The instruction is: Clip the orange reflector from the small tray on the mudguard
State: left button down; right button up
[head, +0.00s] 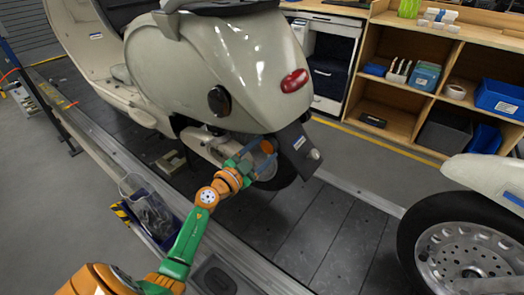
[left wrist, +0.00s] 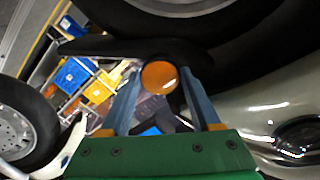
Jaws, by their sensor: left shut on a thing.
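My left gripper (head: 262,157) is shut on the round orange reflector (head: 267,147), beside the rear wheel of the cream scooter. In the left wrist view the reflector (left wrist: 158,77) sits between the tips of the two blue fingers (left wrist: 160,90), face toward the camera. The dark mudguard (head: 297,150) is just right of the fingers in the head view. In the left wrist view a dark curved part, apparently the mudguard (left wrist: 110,46), lies behind the reflector. I cannot tell whether they touch. A small dark tray (head: 214,279) sits at the conveyor's near edge. My right gripper is not in view.
The scooter's body (head: 235,60) and rear wheel (head: 278,178) are close to the gripper. Another scooter's wheel (head: 465,250) is at right. The slats (head: 310,225) between the scooters are clear.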

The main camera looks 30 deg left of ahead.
pick_arm(q)
jog(key=shift+c, duration=0.2)
grip_release()
jog(key=s, duration=0.7)
jog(key=s+d+f+n+g+y+p, duration=0.1)
jog(key=s+d+f+n+g+p, duration=0.25)
jog(key=f, duration=0.75)
jog(key=s+f+n+g+y+p, duration=0.2)
jog(key=s+f+g+p, duration=0.2)
jog(key=s+f, duration=0.5)
jog(key=s+d+f+g+p, duration=0.1)
jog(key=s+d+f+g, duration=0.1)
jog(key=s, duration=0.5)
jog(key=s+d+f+g+h+p, duration=0.1)
jog(key=s+d+f+g, duration=0.1)
jog(key=s+f+g, duration=0.2)
jog(key=s+d+f+g, duration=0.3)
jog(key=s+f, duration=0.3)
jog(key=s, duration=0.6)
jog(key=shift+p, duration=0.4)
